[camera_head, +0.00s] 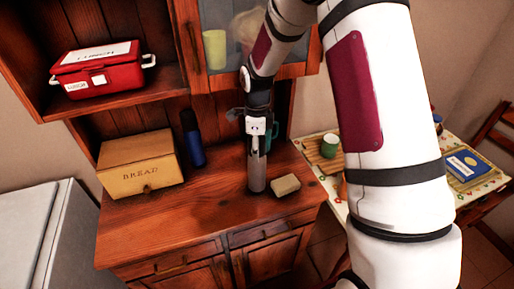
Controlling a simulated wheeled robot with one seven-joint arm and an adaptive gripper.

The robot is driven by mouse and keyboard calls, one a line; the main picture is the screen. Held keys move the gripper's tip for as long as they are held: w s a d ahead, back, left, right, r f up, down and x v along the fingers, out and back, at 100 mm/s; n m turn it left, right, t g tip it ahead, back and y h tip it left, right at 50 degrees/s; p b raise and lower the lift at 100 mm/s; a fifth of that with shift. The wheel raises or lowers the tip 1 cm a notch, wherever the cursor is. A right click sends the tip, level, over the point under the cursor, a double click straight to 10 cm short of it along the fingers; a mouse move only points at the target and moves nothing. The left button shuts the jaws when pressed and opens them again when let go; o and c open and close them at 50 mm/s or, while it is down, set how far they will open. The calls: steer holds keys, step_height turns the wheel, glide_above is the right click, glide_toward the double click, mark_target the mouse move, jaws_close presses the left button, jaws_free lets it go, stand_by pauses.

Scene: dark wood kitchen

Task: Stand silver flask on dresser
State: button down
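The silver flask (257,174) is a narrow grey cylinder. It looks upright, with its base at or very near the wooden top of the dresser (215,205). My gripper (258,147) points down from above, right at the flask's upper part. The fingers overlap the flask's top in this view and are small, so I cannot tell whether they are closed on it or just around it. The flask's top is partly hidden by the gripper.
A pale block (286,185) lies just right of the flask. A dark blue bottle (193,138) and the bread box (141,164) stand to the left. A teal mug (271,133) is partly hidden behind my gripper. The dresser top's front left is clear.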

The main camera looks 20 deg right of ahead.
steer(key=c, duration=0.8)
jaws_free()
steer(key=shift+f, duration=0.1)
step_height(320, 180, up, 12)
steer(key=b, duration=0.2)
steer(key=shift+b, duration=0.3)
steer(key=s+r+n+t, duration=0.2)
steer(key=s+r+n, duration=0.2)
steer(key=s+n, duration=0.3)
steer(key=s+a+r+n+t, duration=0.1)
steer(key=s+r+n, duration=0.4)
steer(key=s+n, duration=0.3)
steer(key=s+r+n+t, duration=0.2)
steer(key=s+r+n, duration=0.2)
steer(key=s+n, duration=0.4)
steer(key=shift+s+a+r+t, duration=0.15)
steer(key=shift+s+r, duration=0.05)
steer(key=shift+s, duration=0.45)
steer(key=shift+s+a+r+t, duration=0.1)
steer(key=shift+s+r+t, duration=0.05)
steer(key=shift+s, duration=0.45)
